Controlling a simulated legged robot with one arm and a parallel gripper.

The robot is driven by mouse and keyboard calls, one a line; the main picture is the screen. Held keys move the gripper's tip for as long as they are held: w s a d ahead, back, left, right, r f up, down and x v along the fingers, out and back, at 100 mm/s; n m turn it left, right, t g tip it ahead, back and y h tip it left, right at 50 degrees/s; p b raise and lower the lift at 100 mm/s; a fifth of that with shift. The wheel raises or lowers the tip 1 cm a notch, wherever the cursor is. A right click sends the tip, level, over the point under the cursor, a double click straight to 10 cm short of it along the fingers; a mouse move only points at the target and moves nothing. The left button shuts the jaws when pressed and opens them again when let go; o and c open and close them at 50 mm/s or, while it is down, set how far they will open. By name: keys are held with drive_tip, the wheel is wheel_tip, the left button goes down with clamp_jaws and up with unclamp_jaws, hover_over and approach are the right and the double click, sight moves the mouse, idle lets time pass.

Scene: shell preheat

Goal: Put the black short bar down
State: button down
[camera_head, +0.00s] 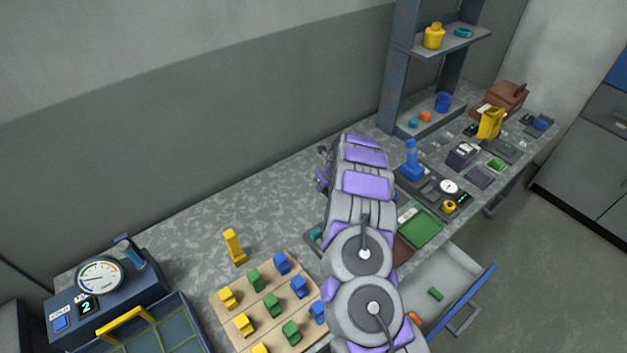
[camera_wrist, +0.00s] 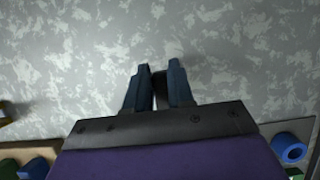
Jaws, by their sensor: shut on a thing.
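My gripper (camera_wrist: 159,84) shows in the wrist view, its two dark blue fingers close together. A dark piece, the black short bar (camera_wrist: 160,88), is between them. Only a small part of the bar shows; the fingers cover the rest. Behind it is the grey mottled worktop (camera_wrist: 70,60). I cannot tell whether the bar touches the worktop. In the head view my arm hides most of the gripper and the bar.
A wooden board (camera_head: 265,310) with yellow, green and blue pieces lies in front. A gauge box (camera_head: 100,290) is at left. An open drawer (camera_head: 450,275) and a green tray (camera_head: 419,229) are at right. The worktop along the wall is clear.

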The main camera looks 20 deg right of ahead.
sight(310, 182)
drive_tip(key=w, duration=0.1)
drive_tip(key=w+a, duration=0.1)
drive_tip(key=w, duration=0.1)
drive_tip(key=shift+w+a+f, duration=0.2)
drive_tip(key=shift+a, duration=0.1)
drive_tip(key=shift+w+d+f+b, duration=0.15)
drive_tip(key=shift+w+b, duration=0.1)
drive_tip(key=shift+w, duration=0.35)
drive_tip(key=shift+w+d+f+b, duration=0.1)
drive_tip(key=shift+w+d+b, duration=0.1)
drive_tip(key=shift+w, duration=0.75)
drive_tip(key=shift+w+a, duration=0.35)
drive_tip(key=shift+w, duration=0.25)
drive_tip(key=shift+w+a, duration=0.15)
drive_tip(key=shift+a, duration=0.35)
drive_tip(key=shift+f+b, duration=0.35)
drive_tip(key=f, duration=0.2)
drive_tip(key=shift+d+f+b, duration=0.3)
drive_tip(key=shift+d+f, duration=0.1)
drive_tip(key=shift+a, duration=0.15)
